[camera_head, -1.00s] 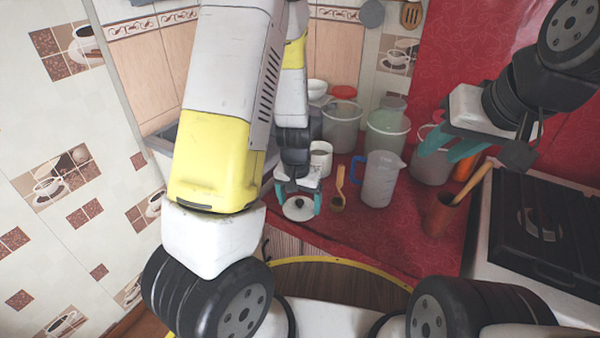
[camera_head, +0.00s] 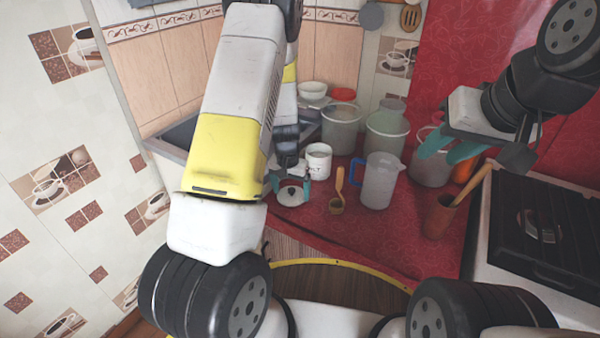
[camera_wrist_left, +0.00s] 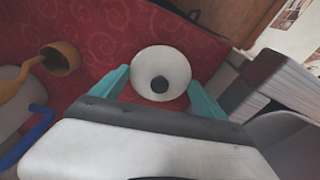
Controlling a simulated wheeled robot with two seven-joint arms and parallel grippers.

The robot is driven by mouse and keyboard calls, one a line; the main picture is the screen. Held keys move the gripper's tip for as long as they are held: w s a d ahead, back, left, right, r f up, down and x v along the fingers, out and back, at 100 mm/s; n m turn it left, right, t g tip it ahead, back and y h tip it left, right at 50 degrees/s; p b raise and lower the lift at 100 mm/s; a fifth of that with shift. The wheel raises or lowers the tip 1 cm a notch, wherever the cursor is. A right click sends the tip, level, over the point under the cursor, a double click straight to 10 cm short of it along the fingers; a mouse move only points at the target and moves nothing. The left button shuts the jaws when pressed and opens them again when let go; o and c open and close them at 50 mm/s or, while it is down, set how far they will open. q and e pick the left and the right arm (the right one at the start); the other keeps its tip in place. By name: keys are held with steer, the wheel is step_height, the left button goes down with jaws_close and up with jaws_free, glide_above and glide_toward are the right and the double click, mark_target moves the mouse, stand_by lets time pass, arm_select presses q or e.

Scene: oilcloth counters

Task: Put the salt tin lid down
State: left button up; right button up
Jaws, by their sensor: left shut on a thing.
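The salt tin lid (camera_head: 292,197) is a round white disc with a dark knob. My left gripper (camera_head: 291,187) is shut on it, with its teal fingers at either side. In the left wrist view, the lid (camera_wrist_left: 160,64) shows between the fingertips (camera_wrist_left: 158,84), over red cloth. I cannot tell whether it touches the cloth. The white salt tin (camera_head: 319,162), with dark lettering, stands upright just behind and to the right of the lid. My right gripper (camera_head: 449,150) hangs over the right part of the counter, its teal fingers apart and nothing seen between them.
A wooden scoop (camera_head: 337,204) and a clear jug (camera_head: 380,182) with a blue handle stand right of the lid. Several tubs (camera_head: 386,135) stand behind. Red cloth (camera_head: 300,225) is bare in front of the lid.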

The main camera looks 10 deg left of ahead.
mark_target(290, 198)
arm_select(q)
steer(key=o, duration=1.2)
steer(key=shift+f, duration=0.1)
steer(key=s+d+r+t+h, duration=0.1)
steer(key=s+r, duration=0.3)
steer(key=r, duration=0.6)
steer(key=s+r+n+t+h, duration=0.1)
steer(key=s+r, duration=0.3)
steer(key=r, duration=0.6)
steer(key=s+d+r, duration=0.1)
steer(key=s+r, duration=0.3)
steer(key=r, duration=0.5)
steer(key=shift+s+d+r+t, duration=0.1)
steer(key=shift+s+r+t, duration=0.35)
steer(key=shift+s+r, duration=1.15)
steer(key=shift+s+r+t, duration=0.5)
steer(key=shift+s+r, duration=0.2)
steer(key=shift+s, duration=1.75)
steer(key=shift+s+d+r+t, duration=0.1)
steer(key=shift+s+r+t, duration=0.35)
steer(key=shift+s+r, duration=1.15)
steer(key=shift+s+f, duration=0.4)
steer(key=shift+f, duration=0.05)
